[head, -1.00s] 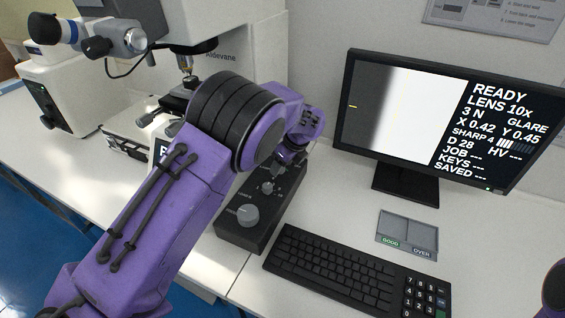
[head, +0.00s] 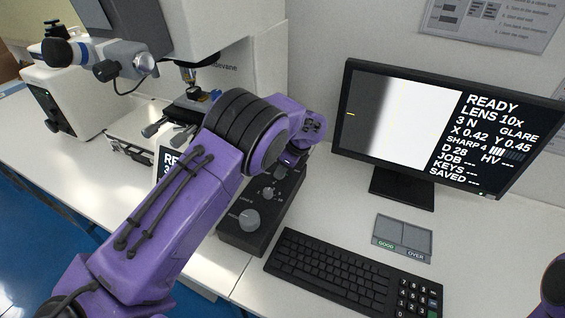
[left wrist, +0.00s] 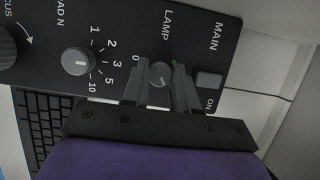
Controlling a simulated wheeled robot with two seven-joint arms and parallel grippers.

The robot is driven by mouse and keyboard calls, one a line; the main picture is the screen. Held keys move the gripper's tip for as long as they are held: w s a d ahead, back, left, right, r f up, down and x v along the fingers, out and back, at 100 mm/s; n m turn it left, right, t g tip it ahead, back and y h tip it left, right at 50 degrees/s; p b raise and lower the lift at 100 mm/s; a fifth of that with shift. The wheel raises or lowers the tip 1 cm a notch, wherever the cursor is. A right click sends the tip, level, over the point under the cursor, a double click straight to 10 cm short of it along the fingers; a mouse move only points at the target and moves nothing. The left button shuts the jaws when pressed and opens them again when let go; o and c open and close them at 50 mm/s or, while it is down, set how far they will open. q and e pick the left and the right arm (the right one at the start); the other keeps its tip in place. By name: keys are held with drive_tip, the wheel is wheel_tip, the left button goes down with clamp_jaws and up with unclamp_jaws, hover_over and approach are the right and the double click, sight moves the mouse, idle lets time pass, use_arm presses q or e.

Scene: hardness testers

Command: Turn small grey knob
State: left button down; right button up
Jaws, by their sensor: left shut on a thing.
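The black control box (head: 232,236) carries a row of knobs. In the left wrist view, the small grey knob marked LAMP (left wrist: 160,75) sits between the two fingertips of my left gripper (left wrist: 161,78), which is shut on it. In the head view my left gripper (head: 290,163) is over the far end of the box and hides this knob. A larger grey LOAD N knob (left wrist: 78,61) is beside it and also shows in the head view (head: 268,193). My right gripper is out of view.
The monitor (head: 440,130) reads READY, LENS 10x and GLARE, beside a mostly white picture. A keyboard (head: 335,272) lies right of the box, with a GOOD/OVER tray (head: 403,238) behind it. The hardness tester (head: 215,60) stands at the back left.

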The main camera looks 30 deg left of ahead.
use_arm(q)
drive_tip(key=shift+w+r+n+g+p, duration=0.1)
drive_tip(key=shift+r+n+g+p, duration=0.15)
drive_tip(key=shift+n+p, duration=0.5)
drive_tip(key=n+g, duration=0.1)
drive_tip(key=n, duration=0.2)
drive_tip(key=shift+f+h, duration=0.2)
drive_tip(key=shift+h, duration=0.1)
drive_tip(key=n+g, duration=0.1)
drive_tip(key=n, duration=0.1)
drive_tip(key=shift+w+n+h, duration=0.1)
drive_tip(key=shift+n+h, duration=0.2)
drive_tip(key=shift+n, duration=0.05)
drive_tip(key=shift+a+n+g+h+b, duration=0.1)
drive_tip(key=shift+n+g+h+b, duration=0.2)
drive_tip(key=shift+n, duration=0.6)
drive_tip(key=shift+n+g+h+b, duration=0.2)
drive_tip(key=shift+n+b, duration=0.2)
drive_tip(key=shift+n, duration=0.5)
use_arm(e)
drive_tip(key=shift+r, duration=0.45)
use_arm(q)
drive_tip(key=c, duration=0.9)
unclamp_jaws()
drive_tip(key=shift+o, duration=0.2)
